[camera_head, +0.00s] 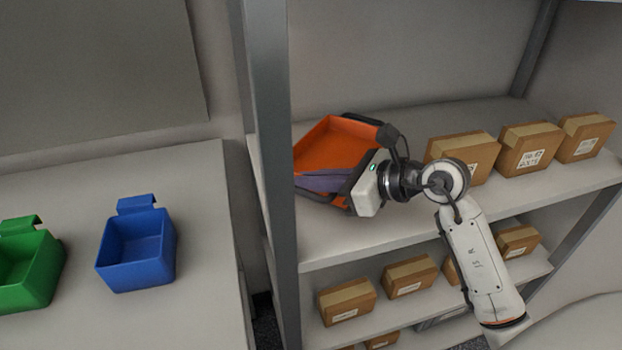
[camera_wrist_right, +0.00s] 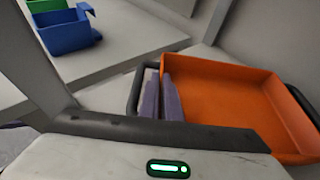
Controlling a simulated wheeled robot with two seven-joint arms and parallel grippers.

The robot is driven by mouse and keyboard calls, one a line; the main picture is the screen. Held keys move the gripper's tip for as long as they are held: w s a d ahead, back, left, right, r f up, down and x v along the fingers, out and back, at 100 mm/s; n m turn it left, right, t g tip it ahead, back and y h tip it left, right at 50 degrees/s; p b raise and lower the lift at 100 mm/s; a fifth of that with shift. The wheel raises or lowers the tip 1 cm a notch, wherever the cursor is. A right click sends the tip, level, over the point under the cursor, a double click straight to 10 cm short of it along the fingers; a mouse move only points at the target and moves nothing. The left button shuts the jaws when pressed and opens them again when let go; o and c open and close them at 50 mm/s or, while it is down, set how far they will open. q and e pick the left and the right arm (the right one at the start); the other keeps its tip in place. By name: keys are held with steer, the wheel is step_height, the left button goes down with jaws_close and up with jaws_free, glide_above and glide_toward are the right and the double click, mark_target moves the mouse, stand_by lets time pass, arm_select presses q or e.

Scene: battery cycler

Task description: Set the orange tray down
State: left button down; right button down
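The orange tray (camera_head: 338,142), with dark handle loops at its sides, is at the left end of the upper shelf (camera_head: 330,245), beside the grey post. My right gripper (camera_head: 318,181) reaches in from the right, its purplish fingers close together on the tray's near side wall. The right wrist view shows the fingers (camera_wrist_right: 162,95) at the left wall of the tray (camera_wrist_right: 235,100), one on each side. The tray looks empty. Whether its underside touches the shelf is hidden. My left gripper is not in view.
Several cardboard boxes (camera_head: 527,148) stand to the right on the upper shelf, close to my wrist. More boxes (camera_head: 346,301) are on the shelf below. A grey post (camera_head: 272,150) borders the tray's left. A blue bin (camera_head: 138,247) and green bin (camera_head: 28,268) sit on the left table.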

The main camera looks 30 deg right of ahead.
steer(key=shift+f+b, duration=0.35)
steer(key=shift+f, duration=0.05)
steer(key=c, duration=1.9)
jaws_free()
steer(key=shift+f, duration=0.15)
steer(key=b+v, duration=0.1)
steer(key=v, duration=0.8)
steer(key=shift+d, duration=0.1)
steer(key=shift+s+d, duration=0.15)
steer(key=shift+s, duration=0.2)
steer(key=shift+s+r, duration=0.15)
steer(key=shift+r, duration=0.2)
